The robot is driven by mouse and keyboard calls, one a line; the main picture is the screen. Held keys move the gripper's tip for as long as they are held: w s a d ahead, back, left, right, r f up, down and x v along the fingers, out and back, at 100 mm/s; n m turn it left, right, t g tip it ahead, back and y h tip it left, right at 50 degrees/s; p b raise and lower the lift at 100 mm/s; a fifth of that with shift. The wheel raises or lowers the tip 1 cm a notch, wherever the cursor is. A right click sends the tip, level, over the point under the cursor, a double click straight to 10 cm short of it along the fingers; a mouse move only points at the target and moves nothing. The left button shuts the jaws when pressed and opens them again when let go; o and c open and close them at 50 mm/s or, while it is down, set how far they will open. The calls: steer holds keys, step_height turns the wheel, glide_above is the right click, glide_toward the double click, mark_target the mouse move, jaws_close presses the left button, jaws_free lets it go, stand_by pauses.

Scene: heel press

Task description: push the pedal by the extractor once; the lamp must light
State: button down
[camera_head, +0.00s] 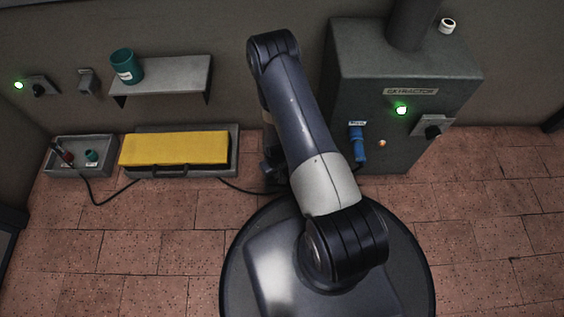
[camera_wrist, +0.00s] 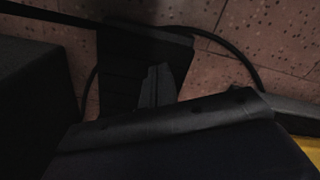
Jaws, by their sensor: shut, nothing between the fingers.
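A dark ribbed slab that looks like the pedal (camera_wrist: 118,75) lies on the tiled floor in the wrist view, with black cable beside it. My gripper (camera_wrist: 157,78) is shut and empty, with its fingertips over the slab; I cannot tell whether they touch it. In the head view my arm hides most of the gripper and the pedal. The grey extractor (camera_head: 375,95) stands at the right with its name plate. A lamp (camera_head: 401,110) on its front glows green.
A small tray (camera_head: 55,168) with small items is further left. A shelf (camera_head: 175,77) holds a teal cup (camera_head: 125,65). Another green lamp (camera_head: 18,85) glows at far left. Cables cross the floor.

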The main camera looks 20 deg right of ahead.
step_height(320, 180, up, 7)
steer(key=p, duration=0.4)
steer(key=shift+f, duration=0.1)
stand_by(0.4)
steer(key=shift+f+b, duration=2)
steer(key=shift+f, duration=1.05)
steer(key=shift+s+r, duration=0.1)
steer(key=shift+s, duration=0.05)
